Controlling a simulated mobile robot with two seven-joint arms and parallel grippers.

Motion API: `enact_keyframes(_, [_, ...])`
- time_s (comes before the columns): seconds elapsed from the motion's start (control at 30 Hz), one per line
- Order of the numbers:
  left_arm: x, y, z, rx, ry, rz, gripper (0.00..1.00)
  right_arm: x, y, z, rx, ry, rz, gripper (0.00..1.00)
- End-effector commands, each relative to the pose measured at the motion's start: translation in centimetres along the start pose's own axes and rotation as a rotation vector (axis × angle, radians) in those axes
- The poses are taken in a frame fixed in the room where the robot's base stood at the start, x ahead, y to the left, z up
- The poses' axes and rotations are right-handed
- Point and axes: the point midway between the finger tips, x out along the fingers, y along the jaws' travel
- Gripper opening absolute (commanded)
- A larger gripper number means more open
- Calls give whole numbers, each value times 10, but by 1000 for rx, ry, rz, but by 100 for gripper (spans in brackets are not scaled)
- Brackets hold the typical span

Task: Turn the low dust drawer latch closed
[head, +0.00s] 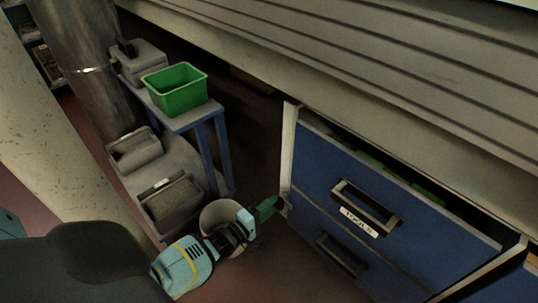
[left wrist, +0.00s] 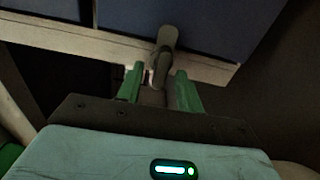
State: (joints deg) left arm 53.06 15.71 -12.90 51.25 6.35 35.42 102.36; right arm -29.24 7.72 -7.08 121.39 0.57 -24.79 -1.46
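The grey drawer latch (left wrist: 165,40) shows in the left wrist view as a rounded lever on the pale frame strip, reaching over the blue panel. In the head view a small part of the latch (head: 285,206) shows at the cabinet's left edge. My left gripper (head: 268,208), with green fingers, is right beside it. In the left wrist view my left gripper (left wrist: 160,88) is open, its fingers on either side of the latch's lower end. A gap shows at the left finger; contact at the right one cannot be told. My right gripper is out of view.
The blue upper drawer (head: 325,165), with a labelled handle, stands slightly open. A lower blue drawer (head: 310,225) is beneath it. A blue-legged stand (head: 212,113) carries a green bin (head: 178,98). Grey trays (head: 170,205) and a whitish bucket (head: 212,212) are left of the cabinet.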

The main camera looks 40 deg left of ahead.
Motion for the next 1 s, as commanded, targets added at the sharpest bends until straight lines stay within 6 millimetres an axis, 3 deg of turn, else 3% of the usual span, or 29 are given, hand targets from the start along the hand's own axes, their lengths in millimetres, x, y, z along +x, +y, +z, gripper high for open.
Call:
enact_keyframes(0.23, [-8,0,0,1,-1,-2,36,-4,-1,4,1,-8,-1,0])
enact_keyframes(0.7, [-72,2,0,1,-1,0,36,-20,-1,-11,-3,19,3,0])
enact_keyframes(1.0, [-78,1,0,1,0,1,36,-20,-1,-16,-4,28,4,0])
